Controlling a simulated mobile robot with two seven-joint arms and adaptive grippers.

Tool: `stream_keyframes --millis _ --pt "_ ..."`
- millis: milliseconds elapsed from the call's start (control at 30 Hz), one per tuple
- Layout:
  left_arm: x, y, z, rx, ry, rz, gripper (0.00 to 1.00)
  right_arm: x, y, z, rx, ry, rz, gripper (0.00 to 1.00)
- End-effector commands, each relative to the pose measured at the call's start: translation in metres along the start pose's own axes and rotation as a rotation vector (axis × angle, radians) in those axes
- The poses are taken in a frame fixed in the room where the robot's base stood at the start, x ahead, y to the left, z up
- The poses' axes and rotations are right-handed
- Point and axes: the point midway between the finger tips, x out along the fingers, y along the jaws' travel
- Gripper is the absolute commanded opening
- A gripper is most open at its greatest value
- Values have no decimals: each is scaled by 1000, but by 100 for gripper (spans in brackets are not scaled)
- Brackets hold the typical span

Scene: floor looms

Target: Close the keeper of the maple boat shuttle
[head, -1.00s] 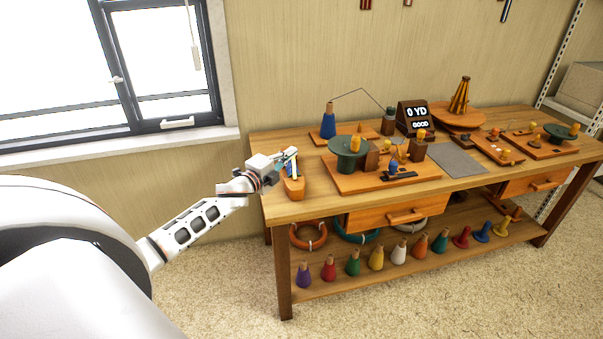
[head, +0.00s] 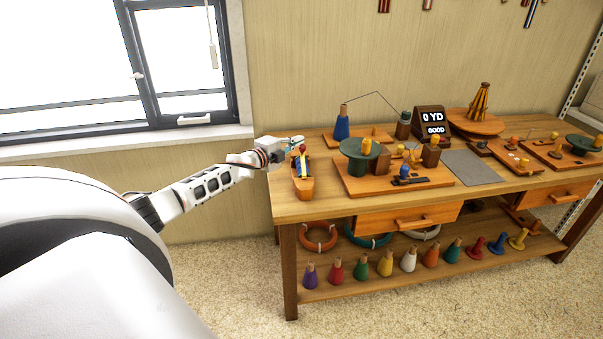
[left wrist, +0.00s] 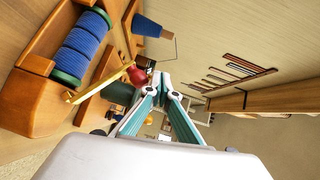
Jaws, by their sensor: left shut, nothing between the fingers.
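The maple boat shuttle (head: 303,188) lies at the left end of the bench. In the left wrist view the shuttle (left wrist: 32,97) fills the upper left, with a blue bobbin (left wrist: 82,45) with green ends in its hollow. My right gripper is out of view.
Right of the shuttle stands a wooden board (head: 385,188) with a green disc (head: 360,150). A blue cone (head: 342,127) stands behind. A grey mat (head: 474,167) lies farther right. The window wall is behind my left arm.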

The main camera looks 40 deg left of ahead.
Motion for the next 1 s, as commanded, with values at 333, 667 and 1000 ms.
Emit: stream_keyframes --millis 333,667,1000 --pt "14 11 11 -4 0 0 0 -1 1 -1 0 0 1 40" --pt "26 18 24 -66 0 68 0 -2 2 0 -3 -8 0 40" --pt "34 29 32 -158 1 158 0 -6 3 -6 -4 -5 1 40"
